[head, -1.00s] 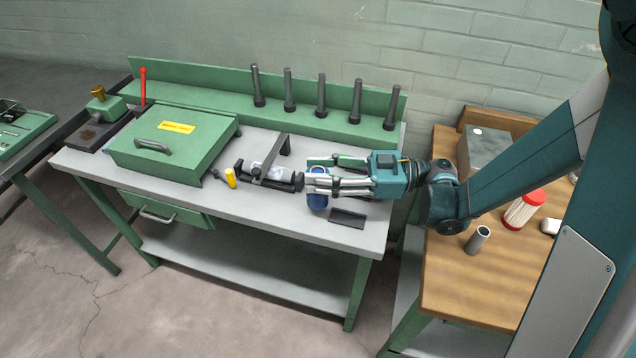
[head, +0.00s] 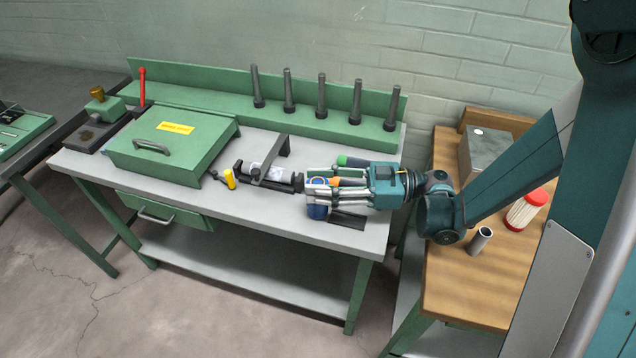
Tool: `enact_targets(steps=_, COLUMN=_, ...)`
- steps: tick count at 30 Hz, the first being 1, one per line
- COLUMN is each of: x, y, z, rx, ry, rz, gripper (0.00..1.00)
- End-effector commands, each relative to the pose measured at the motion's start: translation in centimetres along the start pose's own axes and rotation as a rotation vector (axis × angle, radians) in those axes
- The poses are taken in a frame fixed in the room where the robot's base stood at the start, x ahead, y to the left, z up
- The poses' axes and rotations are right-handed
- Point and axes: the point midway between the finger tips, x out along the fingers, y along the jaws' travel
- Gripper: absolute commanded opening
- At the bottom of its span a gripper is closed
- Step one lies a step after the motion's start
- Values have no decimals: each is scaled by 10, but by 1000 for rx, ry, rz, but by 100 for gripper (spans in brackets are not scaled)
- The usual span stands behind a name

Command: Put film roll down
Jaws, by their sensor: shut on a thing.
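My gripper (head: 312,189) is over the right part of the grey-topped green workbench, its fingers pointing left. It is shut on what I take to be the film roll (head: 320,182), a small piece with blue and orange showing between the fingers. Most of it is hidden by the fingers. A blue round object (head: 317,212) shows just below the fingers; I cannot tell whether it touches them. A black holder (head: 283,148) with an upright arm stands directly left of the fingertips.
A yellow piece (head: 229,179) stands left of the holder, beside a green lidded box (head: 175,145). Several dark posts (head: 321,97) line the rear ledge. A dark flat plate (head: 347,220) lies under my gripper. A wooden side table (head: 465,285) carries a metal cup (head: 480,240) and a red-capped jar (head: 525,210).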

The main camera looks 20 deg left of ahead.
Motion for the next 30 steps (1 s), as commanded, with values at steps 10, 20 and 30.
enact_targets(steps=10, x=0, y=0, z=3, rx=0, ry=0, rz=0, gripper=50)
enact_targets(steps=20, x=0, y=0, z=2, rx=0, ry=0, rz=0, gripper=50)
enact_targets(steps=30, x=-15, y=1, z=-1, rx=0, ry=0, rz=1, gripper=50)
